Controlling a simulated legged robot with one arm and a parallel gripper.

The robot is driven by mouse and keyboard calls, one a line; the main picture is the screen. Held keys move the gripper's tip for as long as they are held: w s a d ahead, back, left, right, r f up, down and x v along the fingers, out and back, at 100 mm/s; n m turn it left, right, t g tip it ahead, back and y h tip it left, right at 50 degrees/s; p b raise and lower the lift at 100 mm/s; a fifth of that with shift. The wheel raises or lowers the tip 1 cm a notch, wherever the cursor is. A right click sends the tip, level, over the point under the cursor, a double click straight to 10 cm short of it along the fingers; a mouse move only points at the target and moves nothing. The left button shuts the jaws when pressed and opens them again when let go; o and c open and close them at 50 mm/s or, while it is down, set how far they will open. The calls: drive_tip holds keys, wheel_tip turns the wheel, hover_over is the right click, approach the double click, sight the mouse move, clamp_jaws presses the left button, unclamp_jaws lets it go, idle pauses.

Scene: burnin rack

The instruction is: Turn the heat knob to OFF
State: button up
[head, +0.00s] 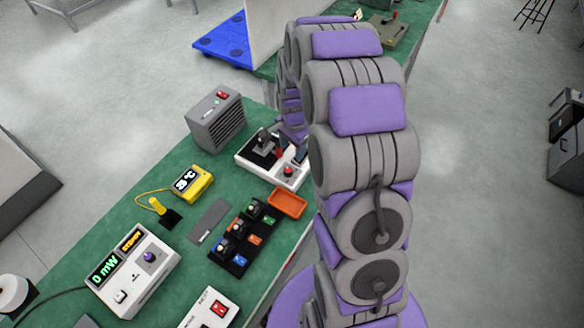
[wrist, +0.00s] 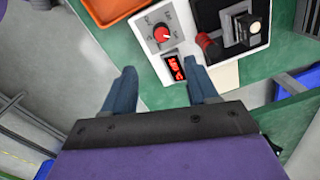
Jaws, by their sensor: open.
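The red heat knob (wrist: 162,33) sits on a white panel with printed marks around it, at the top of the wrist view. A small red lit display (wrist: 175,68) is just below it, too small to read surely. The same white unit shows in the head view, with the red knob (head: 289,171) near its front right corner. My gripper (wrist: 163,82) is open and empty, its two blue fingers apart. In the wrist view the fingertips lie below the knob, near the panel's edge, not around the knob. In the head view my arm partly hides the unit and gripper.
A red-and-black lever (wrist: 208,45) and a black socket block (wrist: 243,28) stand right of the knob. An orange tray (wrist: 105,10) is left of the panel; it also shows in the head view (head: 288,204). A grey vented box (head: 216,121) stands behind the unit on the green bench.

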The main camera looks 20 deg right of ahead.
hover_over(288, 170)
drive_tip(key=a, duration=0.1)
drive_tip(key=f, duration=0.3)
drive_tip(key=f+b, duration=0.1)
drive_tip(key=f, duration=0.1)
drive_tip(key=shift+s+a+f, duration=0.15)
drive_tip(key=shift+s+f, duration=0.05)
drive_tip(key=shift+s, duration=0.15)
drive_tip(key=f, duration=0.2)
drive_tip(key=d+f, duration=0.1)
drive_tip(key=f, duration=0.1)
drive_tip(key=d+f+b, duration=0.1)
drive_tip(key=f, duration=0.1)
drive_tip(key=shift+w+d, duration=0.2)
drive_tip(key=shift+d, duration=0.05)
drive_tip(key=shift+a+f, duration=0.1)
drive_tip(key=shift+a, duration=0.95)
drive_tip(key=shift+c, duration=1)
drive_tip(key=shift+d, duration=0.8)
drive_tip(key=c, duration=0.4)
drive_tip(key=shift+a, duration=0.1)
drive_tip(key=c, duration=0.3)
drive_tip(key=shift+a, duration=0.25)
drive_tip(key=shift+c, duration=0.8)
